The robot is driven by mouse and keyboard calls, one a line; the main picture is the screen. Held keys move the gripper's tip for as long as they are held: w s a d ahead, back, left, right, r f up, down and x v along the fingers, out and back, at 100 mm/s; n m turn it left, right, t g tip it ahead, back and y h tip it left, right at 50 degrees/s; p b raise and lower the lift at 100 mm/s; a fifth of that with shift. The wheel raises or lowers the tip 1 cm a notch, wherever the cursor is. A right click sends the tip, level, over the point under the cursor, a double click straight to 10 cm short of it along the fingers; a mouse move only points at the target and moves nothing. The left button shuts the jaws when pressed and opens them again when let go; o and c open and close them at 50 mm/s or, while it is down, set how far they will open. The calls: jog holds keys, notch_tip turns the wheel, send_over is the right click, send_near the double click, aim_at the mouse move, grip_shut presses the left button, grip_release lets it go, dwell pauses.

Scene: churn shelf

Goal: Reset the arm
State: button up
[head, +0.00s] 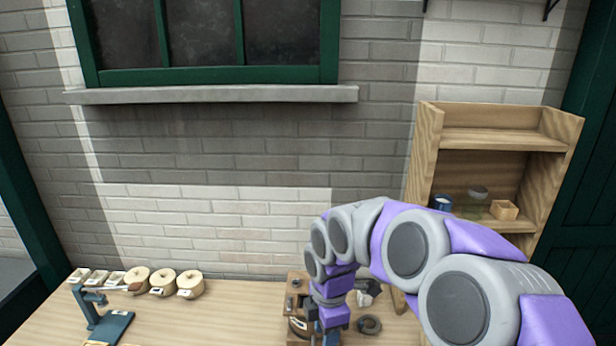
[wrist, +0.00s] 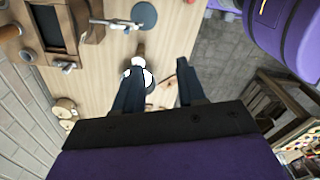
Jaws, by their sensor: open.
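My gripper (wrist: 160,70) is open in the wrist view, with two dark fingers spread apart and nothing between them. It points over the wooden table (wrist: 165,45). A small white-topped object (wrist: 138,64) shows right behind the left finger; I cannot tell whether they touch. In the head view my purple and grey arm reaches from the lower right and bends down toward the table (head: 230,318). The fingers are not clear there. A wooden apparatus (head: 295,283) on the table is partly hidden behind my wrist.
A wooden shelf (head: 424,150) at the right holds a blue cup (head: 441,203), a jar (head: 477,193) and a small wooden box (head: 504,210); my arm overlaps its lower part. A blue scale (head: 108,328) and several round cream-coloured pieces (head: 163,281) are at the table's left. The table's left-middle is clear.

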jog(key=s+d+f+m+b, duration=0.2)
jog(key=s+d+m, duration=0.1)
jog(key=s+m, duration=0.4)
jog(key=s+d+f+m+g+b, duration=0.1)
jog(key=s+d+f+m+b, duration=0.1)
jog(key=s+m, duration=0.5)
jog(key=s+d+f+m+b, duration=0.2)
jog(key=s+d+m, duration=0.3)
jog(key=s, duration=0.9)
jog(key=m+b, duration=0.1)
jog(key=m, duration=0.1)
jog(key=shift+s+d+m+g+b, duration=0.25)
jog(key=shift+s+m+g+b, duration=0.05)
jog(key=shift+b, duration=0.1)
